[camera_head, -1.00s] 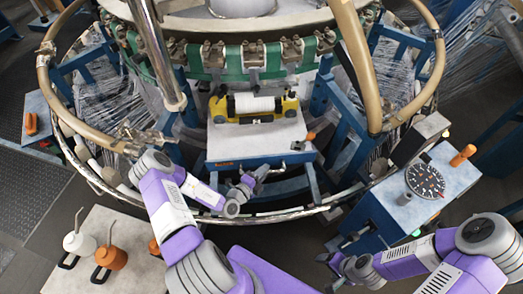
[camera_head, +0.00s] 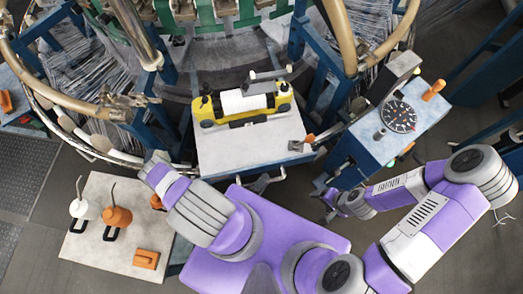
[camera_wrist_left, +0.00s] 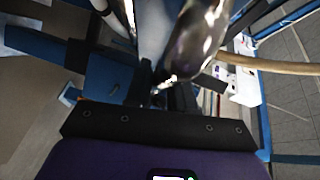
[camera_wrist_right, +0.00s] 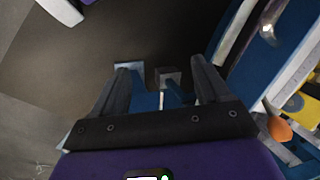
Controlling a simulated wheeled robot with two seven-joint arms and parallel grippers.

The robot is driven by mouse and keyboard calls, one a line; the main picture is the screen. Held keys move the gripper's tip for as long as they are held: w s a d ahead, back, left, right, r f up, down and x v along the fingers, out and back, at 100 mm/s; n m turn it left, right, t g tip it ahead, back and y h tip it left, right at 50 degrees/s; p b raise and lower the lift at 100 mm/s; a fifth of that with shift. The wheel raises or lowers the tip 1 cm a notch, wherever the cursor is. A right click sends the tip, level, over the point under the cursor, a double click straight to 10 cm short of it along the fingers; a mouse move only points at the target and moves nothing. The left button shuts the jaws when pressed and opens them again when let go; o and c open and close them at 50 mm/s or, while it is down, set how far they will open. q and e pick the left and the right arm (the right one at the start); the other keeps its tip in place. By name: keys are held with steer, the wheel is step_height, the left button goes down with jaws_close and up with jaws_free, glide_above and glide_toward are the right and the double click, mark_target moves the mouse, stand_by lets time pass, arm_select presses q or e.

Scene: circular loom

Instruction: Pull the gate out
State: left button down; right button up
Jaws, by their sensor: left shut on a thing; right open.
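My left gripper (camera_wrist_left: 172,95) is shut at a dark, blurred part in the left wrist view. A shiny rounded metal bar (camera_wrist_left: 197,40), which looks like part of the gate, runs down close to the fingers. The exact grip is hard to see. My right gripper (camera_wrist_right: 162,72) is open and empty. A grey block on a blue stem (camera_wrist_right: 172,80) shows between its fingers, apparently beyond them. It also shows in the head view (camera_head: 331,204), beside the blue control stand.
The blue stand with a black dial (camera_head: 399,117) is at right. A low grey table (camera_head: 102,250) with oil cans is at left. The floor at lower left is clear.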

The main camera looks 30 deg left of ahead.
arm_select(q)
steer(key=s+d, duration=0.2)
steer(key=s, duration=0.1)
steer(key=shift+d, duration=0.35)
steer(key=shift+s, duration=0.1)
steer(key=c, duration=1.3)
jaws_free()
steer(key=shift+o, duration=1.1)
steer(key=shift+s+d, duration=0.1)
steer(key=s+r, duration=0.1)
steer(key=s, duration=0.6)
steer(key=shift+s+a, duration=0.2)
steer(key=shift+a, duration=0.25)
